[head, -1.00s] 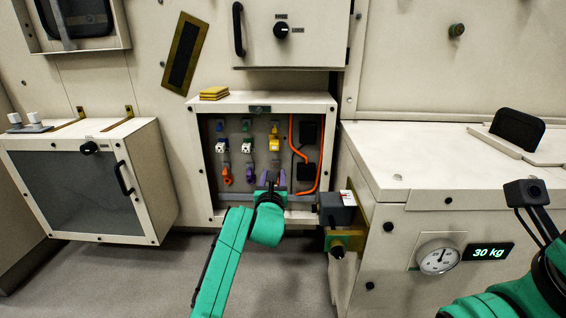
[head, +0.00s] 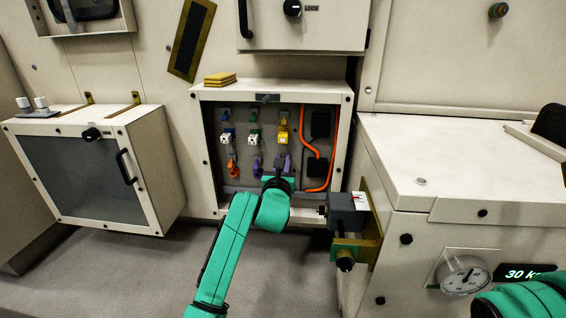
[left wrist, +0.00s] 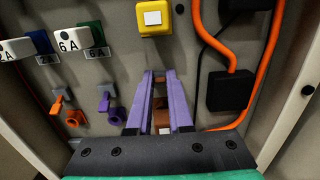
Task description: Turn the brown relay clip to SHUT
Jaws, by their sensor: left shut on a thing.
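My left gripper (head: 279,163) has purple fingers and reaches into the open relay box (head: 345,150). In the left wrist view, its fingers (left wrist: 160,75) are shut on the brown relay clip (left wrist: 161,116), which shows between them below the yellow relay (left wrist: 155,18). In the head view the gripper hides this clip. Which way the clip is turned, and any marking by it, I cannot make out. My right gripper is out of view; only part of my right arm shows at the bottom right.
An orange clip (left wrist: 57,104) and a purple clip (left wrist: 104,101) sit left of the fingers. An orange cable (left wrist: 268,45) and black blocks (left wrist: 232,90) are to the right. A dark grey block on a brass bracket (head: 347,212) juts out right of the box.

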